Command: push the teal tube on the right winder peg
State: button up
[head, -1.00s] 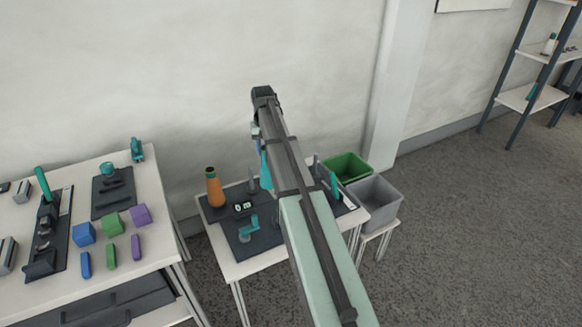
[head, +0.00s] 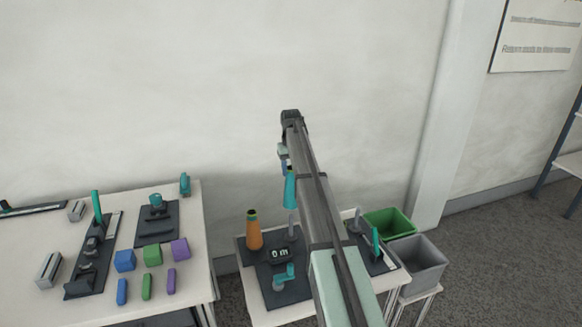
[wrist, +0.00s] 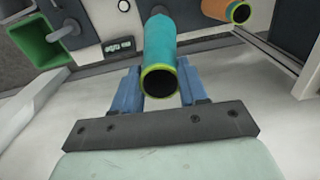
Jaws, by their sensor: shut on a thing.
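The teal tube (head: 290,190) hangs upright below my gripper (head: 285,164), in the air over the winder table. In the wrist view the blue fingers of my gripper (wrist: 158,88) are shut on either side of the teal tube (wrist: 170,48), whose yellow-green rimmed open end faces the camera. In the head view a grey peg (head: 293,228) stands below the tube, apart from it. The right winder peg (head: 357,222) stands to the right, beyond my arm, and looks empty; in the wrist view it appears at upper left (wrist: 64,24).
A teal lever (head: 376,243), a green bin (head: 388,222) and a grey bin (head: 418,262) are at right. Coloured blocks (head: 152,255) lie on the left table.

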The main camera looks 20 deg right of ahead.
aim_at(291, 180)
jog(key=shift+f, duration=2)
jog(key=shift+f, duration=0.6)
jog(key=shift+f, duration=2.4)
jog(key=shift+f, duration=2.6)
